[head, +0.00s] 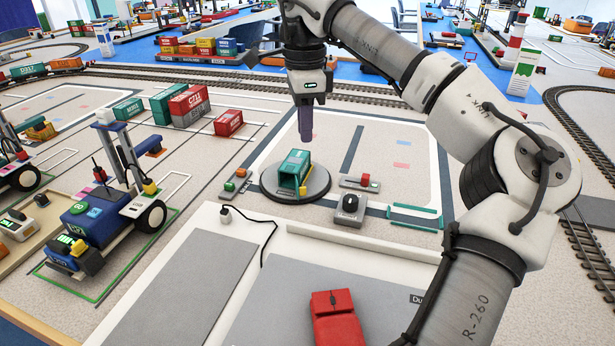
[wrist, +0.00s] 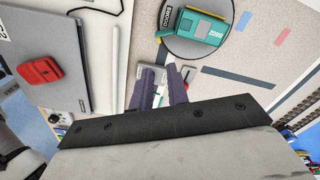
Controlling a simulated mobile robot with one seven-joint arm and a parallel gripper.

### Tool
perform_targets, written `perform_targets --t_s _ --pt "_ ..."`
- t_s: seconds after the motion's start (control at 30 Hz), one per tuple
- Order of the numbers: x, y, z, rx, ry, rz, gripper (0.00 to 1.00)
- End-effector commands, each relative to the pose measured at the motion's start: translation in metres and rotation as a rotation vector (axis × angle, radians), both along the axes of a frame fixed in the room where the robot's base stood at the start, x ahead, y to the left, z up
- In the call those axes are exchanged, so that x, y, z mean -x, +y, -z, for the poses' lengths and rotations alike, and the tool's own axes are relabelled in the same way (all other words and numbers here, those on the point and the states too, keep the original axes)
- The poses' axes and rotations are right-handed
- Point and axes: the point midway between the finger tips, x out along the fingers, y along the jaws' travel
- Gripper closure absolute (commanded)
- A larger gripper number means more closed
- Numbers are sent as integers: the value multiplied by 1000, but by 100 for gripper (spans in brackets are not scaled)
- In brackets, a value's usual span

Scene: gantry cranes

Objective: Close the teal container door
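The teal container (head: 295,167) sits on a dark round turntable (head: 318,185) in the head view. Its near end looks open and dark inside, with a yellow piece by its lower right corner. How far its door stands open is hard to tell. In the wrist view the container (wrist: 207,28) is at the top, with a panel marked DOORS (wrist: 167,17) at its left end. My gripper (head: 306,138) points down, above the container and apart from it. In the wrist view its two purple fingers (wrist: 162,72) show a narrow gap with nothing held.
A small device with a black knob (head: 349,205) and one with a red piece (head: 365,181) stand right of the turntable. A red block (head: 338,318) lies on the near grey panel. Blue vehicle (head: 95,215) and several containers stand left.

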Motion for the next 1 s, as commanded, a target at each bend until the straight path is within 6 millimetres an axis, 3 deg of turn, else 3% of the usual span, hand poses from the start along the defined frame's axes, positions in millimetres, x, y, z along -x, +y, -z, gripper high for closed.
perform_targets --t_s 0.5,0.7,1.0 --pt "1 1 104 -4 3 -4 84" --pt "1 2 125 -4 2 -3 84" --pt "0 1 129 -4 1 -2 84"
